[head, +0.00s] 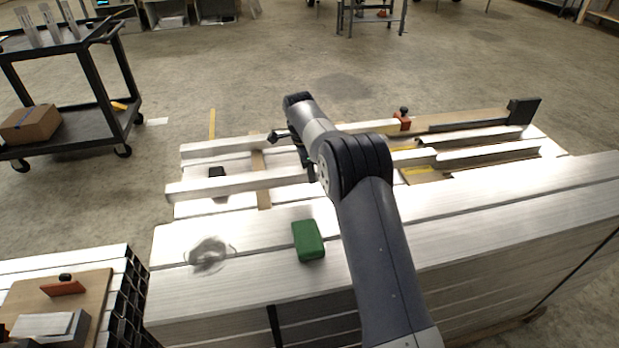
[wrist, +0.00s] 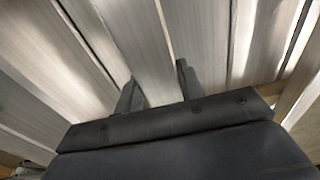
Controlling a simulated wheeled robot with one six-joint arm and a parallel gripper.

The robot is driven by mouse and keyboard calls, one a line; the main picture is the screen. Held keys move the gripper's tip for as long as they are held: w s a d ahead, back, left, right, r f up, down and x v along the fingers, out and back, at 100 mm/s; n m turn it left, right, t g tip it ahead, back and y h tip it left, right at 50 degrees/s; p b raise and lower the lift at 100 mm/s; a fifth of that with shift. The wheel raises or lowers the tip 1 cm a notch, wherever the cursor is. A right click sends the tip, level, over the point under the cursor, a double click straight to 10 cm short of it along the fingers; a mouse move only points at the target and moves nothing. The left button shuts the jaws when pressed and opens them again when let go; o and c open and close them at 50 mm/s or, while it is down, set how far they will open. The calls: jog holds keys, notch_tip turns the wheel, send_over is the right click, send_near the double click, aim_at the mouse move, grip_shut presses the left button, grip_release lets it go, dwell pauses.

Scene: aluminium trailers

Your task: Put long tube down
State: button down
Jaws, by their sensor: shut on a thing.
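The long tube (head: 238,184) is a pale aluminium bar running left to right across the trailer deck in the head view. My gripper (head: 309,170) is on it near the middle of the picture, mostly hidden behind my wrist. In the wrist view, the two dark fingers of my gripper (wrist: 158,88) stand on either side of a silvery tube (wrist: 132,42) and are shut on it. The tube lies nearly level over the pale slats. I cannot tell whether it touches them.
A second tube (head: 225,147) lies farther back. A green block (head: 308,240) sits on the near deck. A red-orange clamp (head: 402,121) and black bracket (head: 522,110) are at the right. A black cart (head: 70,125) stands left. A board with an orange-handled tool (head: 62,288) is at lower left.

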jog(key=shift+f, duration=1.15)
jog(key=shift+f, duration=0.55)
jog(key=c, duration=0.9)
grip_release()
jog(key=shift+f, duration=0.1)
jog(key=r, duration=0.4)
jog(key=a+r+p, duration=0.1)
jog(key=r, duration=0.3)
jog(key=r+p, duration=0.1)
jog(key=r, duration=0.4)
jog(key=shift+s+a, duration=0.15)
jog(key=shift+a, duration=0.05)
